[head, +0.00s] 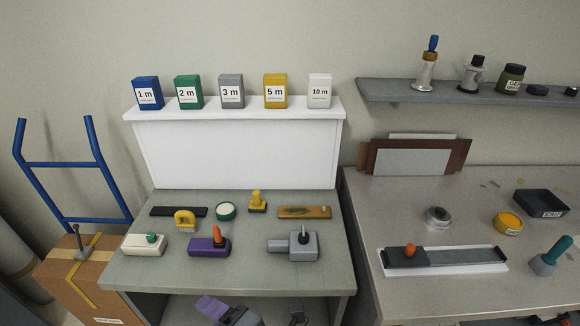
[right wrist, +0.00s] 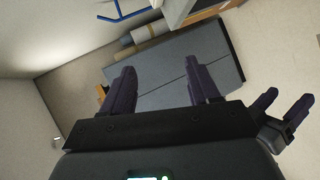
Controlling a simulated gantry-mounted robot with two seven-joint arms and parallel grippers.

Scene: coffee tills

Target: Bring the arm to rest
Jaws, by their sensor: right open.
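My right gripper (right wrist: 158,75) fills the lower middle of the right wrist view. Its two dark purple fingers stand wide apart with nothing between them. They point out over the floor and a blue-grey flat surface (right wrist: 190,65). Two smaller dark prongs (right wrist: 283,104), set apart, show at the right of that view. They look like another gripper's fingers, but I cannot be sure that they are my left gripper. At the bottom edge of the head view, purple and grey parts show in front of the left table, cut off by the frame. I cannot tell what they are.
The left table (head: 130,279) carries several stamps and small tools, with a purple block (head: 203,246) and a grey device (head: 292,247) near its front. The right table (head: 400,300) holds a long slide tray (head: 455,257) and a yellow tin (head: 508,223). A blue hand truck (head: 62,164) and carton (head: 75,285) stand left.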

